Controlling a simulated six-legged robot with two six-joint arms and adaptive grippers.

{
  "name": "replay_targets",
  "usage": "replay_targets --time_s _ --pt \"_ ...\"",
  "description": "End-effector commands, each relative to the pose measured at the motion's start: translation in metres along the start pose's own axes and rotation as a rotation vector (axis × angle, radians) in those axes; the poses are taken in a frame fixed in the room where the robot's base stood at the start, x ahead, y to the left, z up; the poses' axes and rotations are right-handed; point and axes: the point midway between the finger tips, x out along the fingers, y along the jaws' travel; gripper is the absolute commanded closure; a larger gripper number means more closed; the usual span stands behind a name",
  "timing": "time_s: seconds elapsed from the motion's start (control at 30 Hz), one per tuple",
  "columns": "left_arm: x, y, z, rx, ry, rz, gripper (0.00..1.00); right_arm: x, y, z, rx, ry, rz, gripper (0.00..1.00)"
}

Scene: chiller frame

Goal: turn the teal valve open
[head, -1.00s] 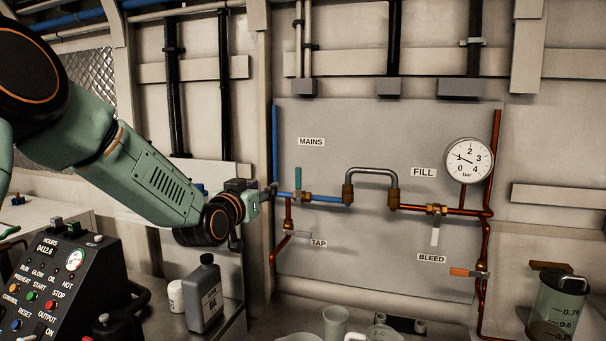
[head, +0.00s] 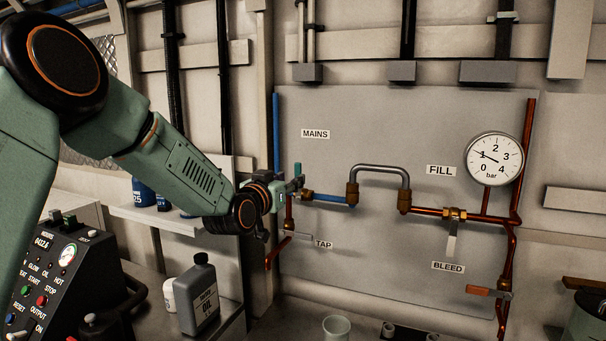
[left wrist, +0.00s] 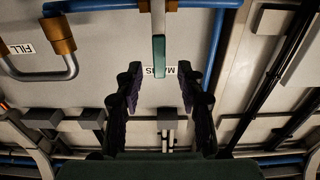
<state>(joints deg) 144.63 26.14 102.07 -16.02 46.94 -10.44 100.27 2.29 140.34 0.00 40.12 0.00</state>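The teal valve (head: 298,170) is an upright lever on the blue pipe below the MAINS label, at the left of the grey panel. In the left wrist view its teal handle (left wrist: 159,56) points down the picture, across the line of the blue pipe. My left gripper (head: 287,188) is right at the valve in the head view. In the left wrist view my left gripper (left wrist: 159,78) is open, with one finger to each side of the handle's free end. A gap shows on both sides, so it is not gripping the handle. My right gripper is not in view.
A white TAP lever (head: 297,235) sits just below the valve. A steel U-bend (head: 380,168), a BLEED lever (head: 452,242) and a gauge (head: 494,157) are to the right. An oil bottle (head: 199,297) and a black control box (head: 62,275) stand below my left arm.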

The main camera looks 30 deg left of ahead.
Motion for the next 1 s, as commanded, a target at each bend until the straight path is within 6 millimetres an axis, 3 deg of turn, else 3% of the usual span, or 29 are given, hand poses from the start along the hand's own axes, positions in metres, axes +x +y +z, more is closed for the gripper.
replay_targets --time_s 0.5,0.93,1.0 --pt "0.06 0.002 -0.001 0.002 0.001 0.001 0.61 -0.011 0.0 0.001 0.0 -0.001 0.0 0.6" --pt "0.069 0.004 -0.001 0.0 0.001 0.002 0.61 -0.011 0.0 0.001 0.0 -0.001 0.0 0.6" --pt "0.069 0.004 -0.001 0.0 0.001 0.002 0.66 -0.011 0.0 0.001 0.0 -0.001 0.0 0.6"
